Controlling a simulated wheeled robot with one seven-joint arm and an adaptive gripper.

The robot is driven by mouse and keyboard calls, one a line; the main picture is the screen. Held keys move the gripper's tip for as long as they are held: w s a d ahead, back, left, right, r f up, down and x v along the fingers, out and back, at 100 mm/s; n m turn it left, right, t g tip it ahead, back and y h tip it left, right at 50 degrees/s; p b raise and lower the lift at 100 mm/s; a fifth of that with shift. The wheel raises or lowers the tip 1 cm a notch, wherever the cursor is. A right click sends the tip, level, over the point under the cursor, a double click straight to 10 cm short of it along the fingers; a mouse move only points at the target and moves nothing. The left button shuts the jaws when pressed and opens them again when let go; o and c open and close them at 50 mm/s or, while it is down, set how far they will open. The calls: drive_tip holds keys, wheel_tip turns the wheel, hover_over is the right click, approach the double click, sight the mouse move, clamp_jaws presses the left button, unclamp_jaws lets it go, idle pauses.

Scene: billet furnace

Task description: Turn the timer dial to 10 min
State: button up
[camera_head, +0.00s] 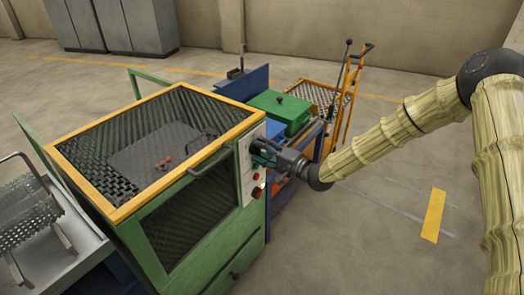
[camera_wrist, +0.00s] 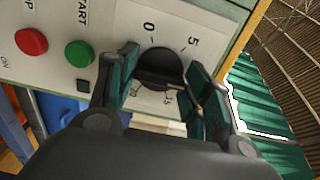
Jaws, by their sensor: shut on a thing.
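The timer dial (camera_wrist: 158,66) is a round black knob on the pale control panel (camera_wrist: 112,36). In the wrist view its printed marks 0 and 5 show above it and 15 below; another mark at lower left is partly hidden. No 10 mark is visible beside the right finger. My gripper (camera_wrist: 163,72) has its green-padded fingers on either side of the dial and is shut on it. I cannot make out the dial's pointer. In the head view my gripper (camera_head: 264,155) is at the panel on the green furnace's right side and hides the dial.
Beside the dial are a green START button (camera_wrist: 79,54) and a red button (camera_wrist: 31,41). The furnace (camera_head: 215,215) has a yellow-rimmed mesh top and a bar handle (camera_head: 212,160). A blue bench with a green box (camera_head: 282,112) and an orange trolley (camera_head: 347,95) stand behind. Floor at right is open.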

drive_tip(key=shift+d, duration=0.1)
drive_tip(key=o, duration=1)
drive_tip(key=v, duration=1.2)
